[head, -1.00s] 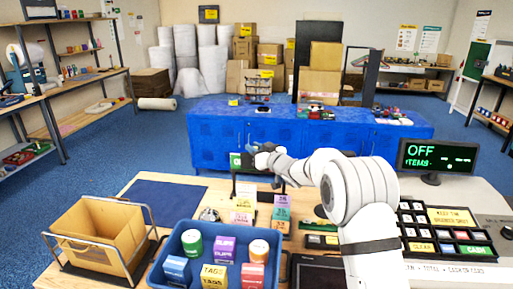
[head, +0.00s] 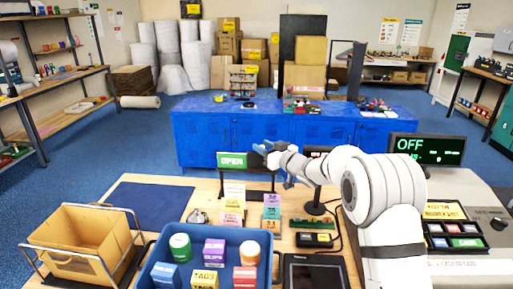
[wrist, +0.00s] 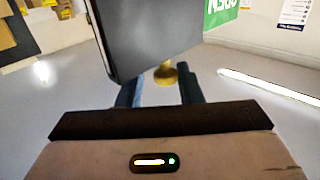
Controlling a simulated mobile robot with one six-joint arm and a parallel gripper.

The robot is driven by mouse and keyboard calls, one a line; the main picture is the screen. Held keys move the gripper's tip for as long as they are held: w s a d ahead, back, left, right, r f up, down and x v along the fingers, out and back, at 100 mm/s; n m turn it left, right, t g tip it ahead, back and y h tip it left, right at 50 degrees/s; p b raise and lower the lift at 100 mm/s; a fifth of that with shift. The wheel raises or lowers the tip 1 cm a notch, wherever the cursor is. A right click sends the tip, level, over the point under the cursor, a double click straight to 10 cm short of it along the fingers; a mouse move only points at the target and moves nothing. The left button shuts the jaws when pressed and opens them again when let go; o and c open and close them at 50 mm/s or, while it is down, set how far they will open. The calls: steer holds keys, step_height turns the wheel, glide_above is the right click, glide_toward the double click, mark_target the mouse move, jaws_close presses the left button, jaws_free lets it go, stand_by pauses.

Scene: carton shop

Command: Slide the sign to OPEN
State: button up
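The sign stands at the back edge of the counter, and its green OPEN face (head: 232,161) shows whole in the head view. The end of that green face (wrist: 221,12) also shows at the top of the wrist view. A dark grey panel (wrist: 150,38) is beside it there, with a yellow knob (wrist: 165,74) below the panel's edge. My gripper (head: 274,164) is just right of the green face. In the wrist view its two fingers (wrist: 161,92) are apart, with the knob between them or just beyond; I cannot tell whether they touch it.
Small label blocks (head: 232,205) stand in front of the sign. A blue tray (head: 262,245) of boxes and tubs, a carton (head: 80,240) in a wire frame, and a register display (head: 428,149) surround the counter. A dark blue mat (head: 150,200) is bare.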

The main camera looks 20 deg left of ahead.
steer(key=shift+o, duration=0.6)
steer(key=shift+a, duration=0.15)
steer(key=shift+s, duration=0.1)
steer(key=shift+a+r, duration=0.1)
steer(key=shift+r, duration=0.35)
step_height(320, 180, up, 9)
steer(key=shift+r, duration=0.1)
